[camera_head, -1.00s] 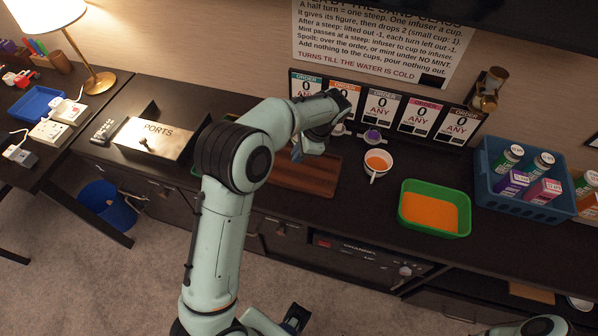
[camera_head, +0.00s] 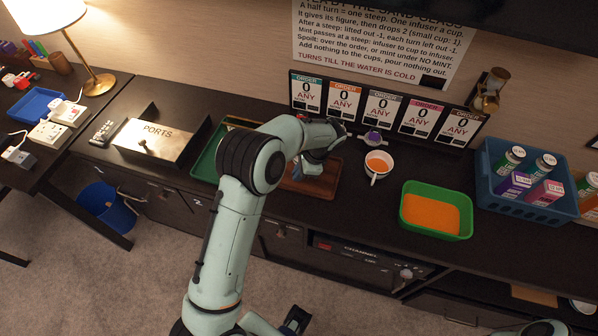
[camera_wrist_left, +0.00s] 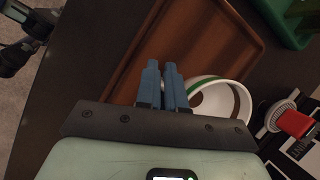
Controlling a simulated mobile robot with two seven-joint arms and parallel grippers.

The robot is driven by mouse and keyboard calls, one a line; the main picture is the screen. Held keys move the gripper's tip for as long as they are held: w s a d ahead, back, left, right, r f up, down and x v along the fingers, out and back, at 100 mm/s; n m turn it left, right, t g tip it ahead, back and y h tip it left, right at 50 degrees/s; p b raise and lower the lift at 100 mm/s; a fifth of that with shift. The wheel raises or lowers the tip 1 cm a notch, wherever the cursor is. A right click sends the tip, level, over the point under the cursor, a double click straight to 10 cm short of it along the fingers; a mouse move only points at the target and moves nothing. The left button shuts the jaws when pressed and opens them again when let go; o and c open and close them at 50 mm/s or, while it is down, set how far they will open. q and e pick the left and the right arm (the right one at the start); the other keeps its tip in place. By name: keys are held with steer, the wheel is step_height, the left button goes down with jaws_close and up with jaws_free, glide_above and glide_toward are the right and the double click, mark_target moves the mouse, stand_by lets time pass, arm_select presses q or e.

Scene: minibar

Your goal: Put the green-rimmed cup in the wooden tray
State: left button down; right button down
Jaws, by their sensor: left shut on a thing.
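The wooden tray (camera_head: 298,187) lies on the dark counter, partly hidden by my left arm; its brown floor and rim also show in the left wrist view (camera_wrist_left: 195,38). The white cup with a green band near its rim (camera_wrist_left: 226,91) is beside my left gripper's fingers, at the tray's edge in that view. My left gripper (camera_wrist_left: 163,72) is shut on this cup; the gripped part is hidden. In the head view the left gripper (camera_head: 312,170) is over the tray's right part, and the cup is not clearly visible. Height above the tray cannot be told. My right gripper (camera_head: 296,320) appears low at the bottom edge.
A white cup of orange liquid (camera_head: 379,162) stands right of the wooden tray. A green tray (camera_head: 207,160) lies left. Order cards (camera_head: 383,105) line the back. A red-handled strainer (camera_wrist_left: 290,122) is near the cup.

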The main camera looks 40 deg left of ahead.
arm_select(q)
steer(key=c, duration=1.2)
jaws_free()
steer(key=shift+f, duration=0.1)
steer(key=shift+c, duration=0.2)
steer(key=shift+r, duration=0.3)
steer(key=p+v, duration=0.1)
steer(key=v, duration=1)
steer(key=shift+r, duration=0.35)
steer(key=shift+d, duration=0.15)
